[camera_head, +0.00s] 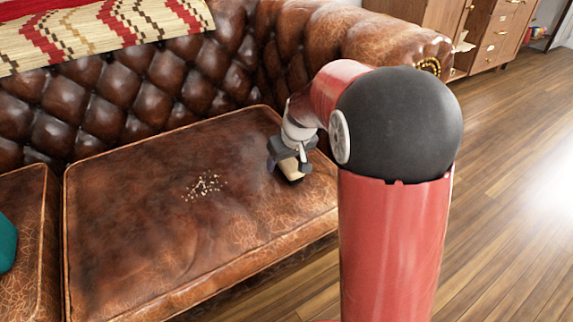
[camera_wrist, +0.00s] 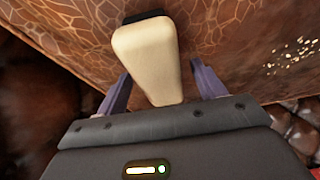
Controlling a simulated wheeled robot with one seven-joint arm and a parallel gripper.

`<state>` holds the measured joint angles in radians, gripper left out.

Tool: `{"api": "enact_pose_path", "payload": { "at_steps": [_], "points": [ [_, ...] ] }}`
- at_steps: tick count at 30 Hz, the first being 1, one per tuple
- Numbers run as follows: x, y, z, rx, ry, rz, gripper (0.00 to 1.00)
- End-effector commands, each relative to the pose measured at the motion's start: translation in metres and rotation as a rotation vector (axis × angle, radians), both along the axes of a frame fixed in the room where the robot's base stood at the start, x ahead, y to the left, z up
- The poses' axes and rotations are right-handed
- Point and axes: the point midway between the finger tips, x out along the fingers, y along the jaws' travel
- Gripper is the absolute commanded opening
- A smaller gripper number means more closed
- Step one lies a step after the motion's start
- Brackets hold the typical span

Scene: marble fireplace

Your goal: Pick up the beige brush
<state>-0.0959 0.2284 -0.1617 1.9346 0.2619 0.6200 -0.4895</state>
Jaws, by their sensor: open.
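The beige brush (camera_wrist: 147,58) has a tapered beige body and a dark far end, and it lies on the brown leather seat cushion (camera_head: 130,220). In the wrist view it runs between the two fingers of my gripper (camera_wrist: 163,85), which is open. Gaps show between the brush and both fingers, and its near end is hidden behind the gripper body. In the head view my gripper (camera_head: 289,160) is low over the right part of the cushion, with part of the brush (camera_head: 291,169) showing below it.
Pale crumbs (camera_head: 205,186) lie on the middle of the cushion. The tufted sofa back (camera_head: 130,90) and rolled arm (camera_head: 370,45) rise behind. A patterned blanket (camera_head: 100,30) drapes over the back. A teal object (camera_head: 6,243) is at the left edge. Open wooden floor (camera_head: 510,160) is right.

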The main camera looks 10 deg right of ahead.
Motion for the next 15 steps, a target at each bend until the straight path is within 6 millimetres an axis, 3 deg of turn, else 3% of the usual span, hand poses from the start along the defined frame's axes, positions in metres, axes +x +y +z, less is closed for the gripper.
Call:
{"api": "enact_pose_path", "payload": {
  "at_steps": [15],
  "points": [
    [-0.0001, -0.0002, -0.0048, 0.000, 0.000, 0.000, 0.69]
  ]
}}
